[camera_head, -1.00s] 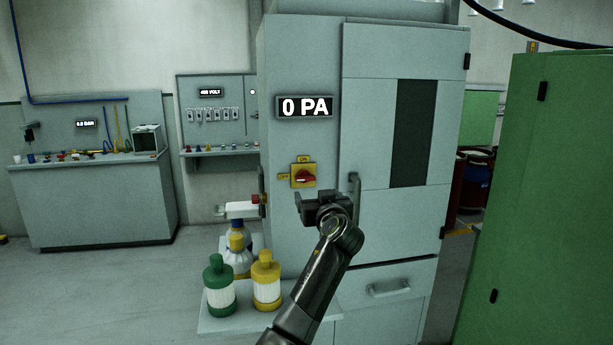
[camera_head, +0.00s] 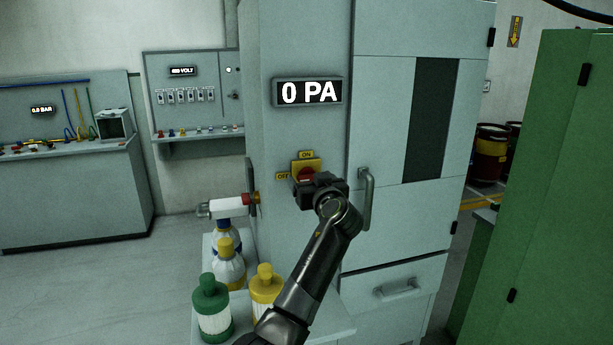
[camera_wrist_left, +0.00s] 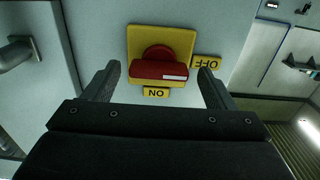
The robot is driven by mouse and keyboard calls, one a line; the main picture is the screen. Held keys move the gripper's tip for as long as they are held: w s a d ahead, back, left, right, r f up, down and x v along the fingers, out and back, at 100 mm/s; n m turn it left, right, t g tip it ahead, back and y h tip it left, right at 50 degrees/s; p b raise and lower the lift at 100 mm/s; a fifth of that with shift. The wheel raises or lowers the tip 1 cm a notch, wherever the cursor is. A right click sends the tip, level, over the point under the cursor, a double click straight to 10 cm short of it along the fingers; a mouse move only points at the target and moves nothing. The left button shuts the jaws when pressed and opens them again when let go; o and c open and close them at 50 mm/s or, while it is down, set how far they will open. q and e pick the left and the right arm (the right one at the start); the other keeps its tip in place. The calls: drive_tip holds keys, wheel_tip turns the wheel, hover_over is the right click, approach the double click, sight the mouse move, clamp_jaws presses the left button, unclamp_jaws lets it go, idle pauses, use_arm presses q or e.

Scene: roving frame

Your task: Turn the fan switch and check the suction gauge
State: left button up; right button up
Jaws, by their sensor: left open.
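The fan switch is a red knob on a yellow plate (camera_head: 302,165) on the side panel of a grey cabinet, with ON above and OFF at its left. My left gripper (camera_head: 312,187) is in front of the knob and hides its lower part. In the left wrist view the red knob (camera_wrist_left: 158,70) lies between the open fingers (camera_wrist_left: 159,76), with a gap on each side. The white mark on the knob is at the end towards the OFF label (camera_wrist_left: 207,62). The suction gauge (camera_head: 308,92) above the switch reads 0 PA. My right gripper is not in view.
A vertical door handle (camera_head: 367,200) is just right of my gripper. Several bottles, one green (camera_head: 213,312), stand on a low shelf below. A green cabinet (camera_head: 545,200) stands at right. The floor at left is clear.

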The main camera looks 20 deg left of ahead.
use_arm(q)
drive_tip(key=shift+s+d+r, duration=0.1)
drive_tip(key=shift+d, duration=0.1)
drive_tip(key=shift+c, duration=0.9)
drive_tip(key=c, duration=0.8)
